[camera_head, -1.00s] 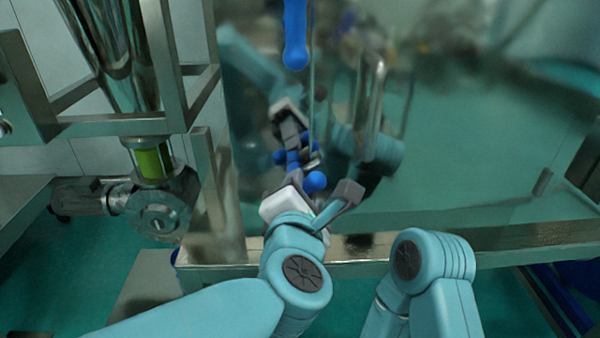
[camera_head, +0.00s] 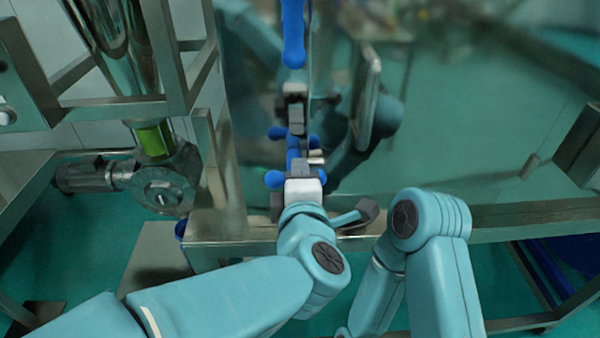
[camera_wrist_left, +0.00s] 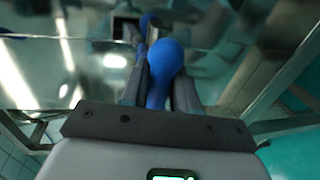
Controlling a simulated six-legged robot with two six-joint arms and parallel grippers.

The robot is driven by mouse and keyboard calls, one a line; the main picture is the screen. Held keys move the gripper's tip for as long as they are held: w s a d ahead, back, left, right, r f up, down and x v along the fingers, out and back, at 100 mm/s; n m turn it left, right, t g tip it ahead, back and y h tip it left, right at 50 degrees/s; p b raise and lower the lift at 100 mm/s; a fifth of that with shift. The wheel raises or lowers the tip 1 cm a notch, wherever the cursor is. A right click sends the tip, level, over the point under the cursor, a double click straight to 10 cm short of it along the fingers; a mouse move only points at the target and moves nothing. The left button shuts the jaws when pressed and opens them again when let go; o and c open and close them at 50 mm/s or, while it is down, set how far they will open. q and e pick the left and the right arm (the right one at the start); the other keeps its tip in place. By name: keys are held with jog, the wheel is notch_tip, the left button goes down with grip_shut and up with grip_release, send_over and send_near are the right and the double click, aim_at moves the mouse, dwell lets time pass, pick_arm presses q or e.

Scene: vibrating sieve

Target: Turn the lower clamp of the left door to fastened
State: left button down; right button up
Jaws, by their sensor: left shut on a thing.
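The left door is a shiny, mirror-like panel (camera_head: 255,110) in front of me. Its lower clamp (camera_head: 274,179) is blue with a rounded knob and sits low by the door's edge. My left gripper (camera_head: 302,168) points straight at the door and is shut on the clamp. In the left wrist view, the clamp's blue knob (camera_wrist_left: 165,68) lies between the two fingers (camera_wrist_left: 162,88). The gripper covers part of the clamp, and blue shapes just above look like its reflection.
A blue handle (camera_head: 293,38) hangs higher on the same door edge. A metal bar handle (camera_head: 368,95) stands right of it. A metal ledge (camera_head: 230,250) runs below the door. A motor with a round flange (camera_head: 160,190) and a metal frame stand at left.

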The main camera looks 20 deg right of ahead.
dwell(0.4)
pick_arm(q)
jog(key=c, duration=1)
grip_release()
jog(key=shift+a, duration=0.1)
